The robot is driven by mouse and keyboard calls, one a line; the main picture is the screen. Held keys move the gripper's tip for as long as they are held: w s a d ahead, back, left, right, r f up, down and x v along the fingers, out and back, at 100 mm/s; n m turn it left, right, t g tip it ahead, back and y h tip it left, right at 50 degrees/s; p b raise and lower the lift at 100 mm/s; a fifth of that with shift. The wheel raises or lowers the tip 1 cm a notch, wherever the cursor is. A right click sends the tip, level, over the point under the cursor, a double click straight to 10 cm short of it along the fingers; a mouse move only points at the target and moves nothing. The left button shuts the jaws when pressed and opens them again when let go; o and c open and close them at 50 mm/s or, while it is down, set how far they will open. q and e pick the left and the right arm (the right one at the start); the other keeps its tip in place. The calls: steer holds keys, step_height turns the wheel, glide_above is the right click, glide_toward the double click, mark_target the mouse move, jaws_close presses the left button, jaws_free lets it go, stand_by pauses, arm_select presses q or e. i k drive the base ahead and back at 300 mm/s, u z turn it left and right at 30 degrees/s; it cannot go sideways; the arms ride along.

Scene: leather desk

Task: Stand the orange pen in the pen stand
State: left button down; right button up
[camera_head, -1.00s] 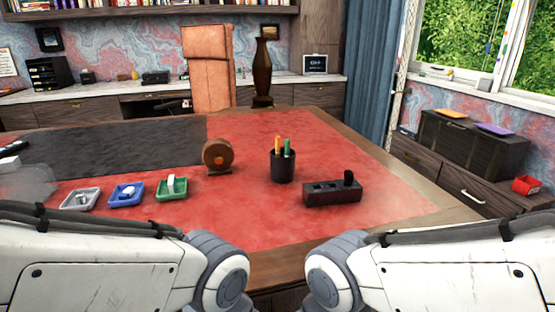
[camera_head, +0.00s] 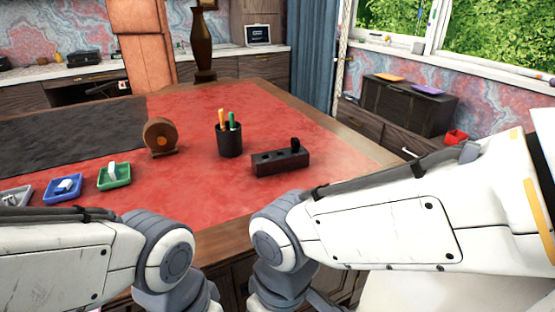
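The orange pen (camera_head: 223,119) stands in a black round cup (camera_head: 229,143) near the middle of the red desk top. A green pen (camera_head: 232,121) stands in the same cup, right of the orange one. To the right of the cup lies a long black block (camera_head: 270,165) with openings in its top, which looks like the pen stand. A short black piece (camera_head: 295,144) stands up at its right end. The lower part of the orange pen is hidden in the cup. Both of my arms show at the bottom, but neither gripper is in view.
A brown round object on a base (camera_head: 160,138) stands left of the cup. Blue (camera_head: 49,191) and green (camera_head: 105,182) trays hold small items at the left, beside a grey tray (camera_head: 10,200). The red surface (camera_head: 200,190) in front of the cup is clear.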

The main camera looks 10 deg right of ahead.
mark_target(278, 161)
steer(key=z, duration=2.15)
steer(key=i, duration=0.9)
steer(key=u, duration=3.7)
